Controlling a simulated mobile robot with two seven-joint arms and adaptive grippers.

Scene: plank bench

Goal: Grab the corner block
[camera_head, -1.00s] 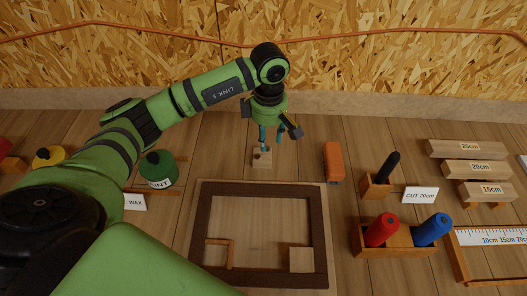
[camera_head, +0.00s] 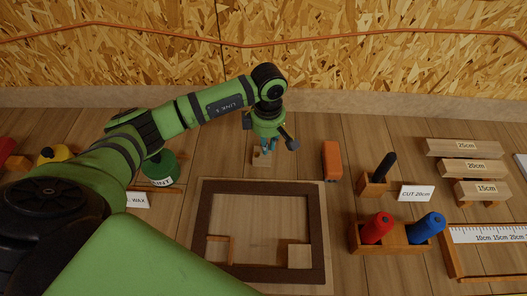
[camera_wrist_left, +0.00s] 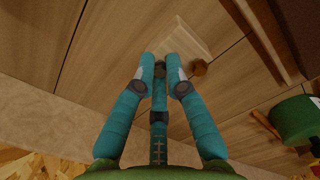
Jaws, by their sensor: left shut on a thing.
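The corner block (camera_head: 258,160) is a small pale wooden block on the bench behind the dark frame. In the left wrist view the pale block (camera_wrist_left: 185,38) lies at the fingertips, with a brown knob (camera_wrist_left: 199,67) beside them. My left gripper (camera_head: 268,149) points down at the block from above. In the left wrist view its teal fingers (camera_wrist_left: 160,67) are close together and shut on the block; the exact contact is partly hidden by the fingers. My right gripper is in neither view.
A dark wooden frame (camera_head: 211,205) on a pale board lies in front, with a square block (camera_head: 299,256) in its corner. An orange block (camera_head: 332,160) stands right of the gripper.

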